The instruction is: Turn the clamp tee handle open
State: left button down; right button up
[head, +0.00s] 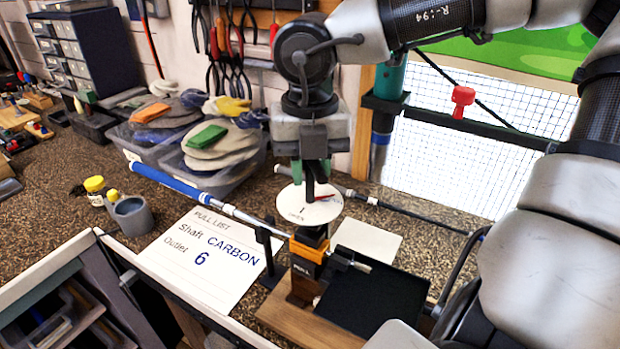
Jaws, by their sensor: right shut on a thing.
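My right gripper (312,183) comes down from above and is shut on the clamp tee handle, at the middle of a round white dial (293,205). The fingers hide most of the handle; a red pointer (325,197) shows on the dial at their right. Below the dial stands the clamp (308,252), dark with an orange block, on a wooden base (275,313). A golf club with a blue grip (172,182) slants down to the clamp, and a metal end comes out on its right. My left gripper is not in view.
A pull list sheet (185,245) reads "Shaft CARBON, Outlet 6". A black pad (385,300) lies right of the clamp. A dark rod (410,213) lies behind it. A grey cup (132,215) and clear bins (225,175) stand left. A net (450,165) is behind.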

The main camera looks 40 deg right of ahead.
jog(key=n+b, duration=0.2)
jog(key=n, duration=0.2)
jog(key=shift+f+n+b, duration=0.1)
jog(key=shift+n+b, duration=0.2)
jog(key=n+b, duration=0.1)
jog(key=n, duration=0.3)
jog(key=shift+n, duration=0.3)
jog(key=n, duration=0.5)
jog(key=shift+b, duration=0.3)
jog(key=n, duration=0.5)
jog(key=shift+r+n, duration=0.2)
jog(key=shift+n, duration=0.2)
jog(key=n+p, duration=0.1)
jog(key=n, duration=0.5)
jog(key=n+p, duration=0.1)
jog(key=n, duration=0.5)
jog(key=shift+n, duration=0.4)
jog(key=n+p, duration=0.1)
jog(key=n, duration=0.5)
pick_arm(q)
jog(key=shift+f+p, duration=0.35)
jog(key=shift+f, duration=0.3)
pick_arm(e)
jog(key=n, duration=0.5)
jog(key=shift+n, duration=0.3)
jog(key=shift+f, duration=0.1)
